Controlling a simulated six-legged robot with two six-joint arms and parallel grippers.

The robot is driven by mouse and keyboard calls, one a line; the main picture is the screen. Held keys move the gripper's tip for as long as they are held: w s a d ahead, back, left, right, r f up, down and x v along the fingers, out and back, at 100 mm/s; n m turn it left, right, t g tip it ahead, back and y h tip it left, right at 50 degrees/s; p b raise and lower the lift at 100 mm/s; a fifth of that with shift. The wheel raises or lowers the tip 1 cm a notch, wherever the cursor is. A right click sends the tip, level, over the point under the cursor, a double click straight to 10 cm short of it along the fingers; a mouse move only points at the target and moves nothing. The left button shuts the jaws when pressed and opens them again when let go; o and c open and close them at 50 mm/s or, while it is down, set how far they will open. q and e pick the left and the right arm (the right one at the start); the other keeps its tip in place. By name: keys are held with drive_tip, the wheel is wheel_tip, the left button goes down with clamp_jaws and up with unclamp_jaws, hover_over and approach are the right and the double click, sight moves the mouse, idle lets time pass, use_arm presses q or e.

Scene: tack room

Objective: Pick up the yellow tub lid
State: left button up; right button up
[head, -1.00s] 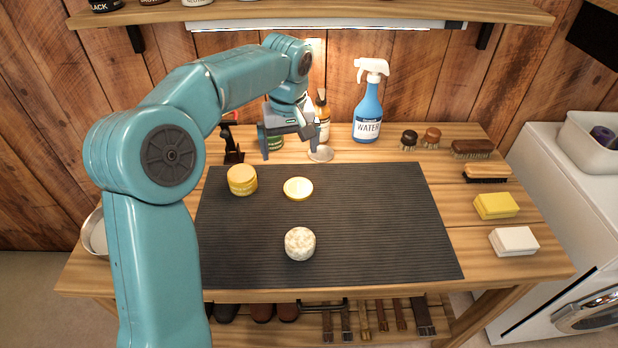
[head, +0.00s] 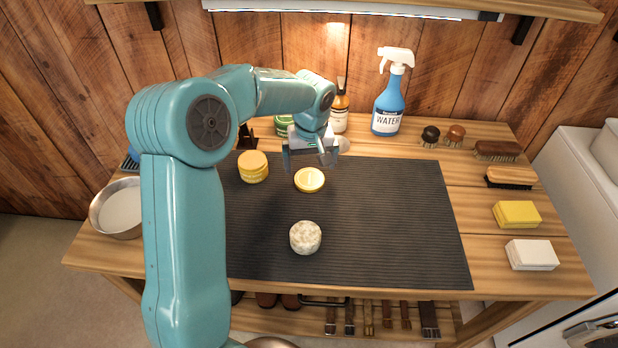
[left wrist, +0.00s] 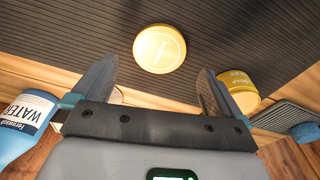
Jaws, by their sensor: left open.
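The yellow tub lid (head: 309,180) lies flat on the dark ribbed mat (head: 380,215), near its back edge. It also shows in the left wrist view (left wrist: 159,48), ahead of and between my fingers. My left gripper (head: 311,160) is open and empty, just behind and above the lid, apart from it. In the left wrist view my left gripper (left wrist: 152,85) has its two fingers spread wide. A yellow tub (head: 253,167) stands on the mat left of the lid; it shows in the wrist view (left wrist: 238,90) beside one finger. My right gripper is not in view.
A pale speckled round sponge (head: 305,238) sits on the mat in front of the lid. Brushes and a yellow sponge (head: 516,214) are at right. The mat's right side is clear.

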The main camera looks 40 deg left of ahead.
sight(310, 178)
use_arm(q)
drive_tip(key=f, duration=0.5)
drive_tip(key=shift+w+a+f+p, duration=0.1)
drive_tip(key=shift+w+a+p, duration=0.1)
drive_tip(key=shift+a+p, duration=0.15)
drive_tip(key=shift+d, duration=0.15)
drive_tip(key=shift+w, duration=0.1)
drive_tip(key=c, duration=0.9)
drive_tip(key=shift+o, duration=0.2)
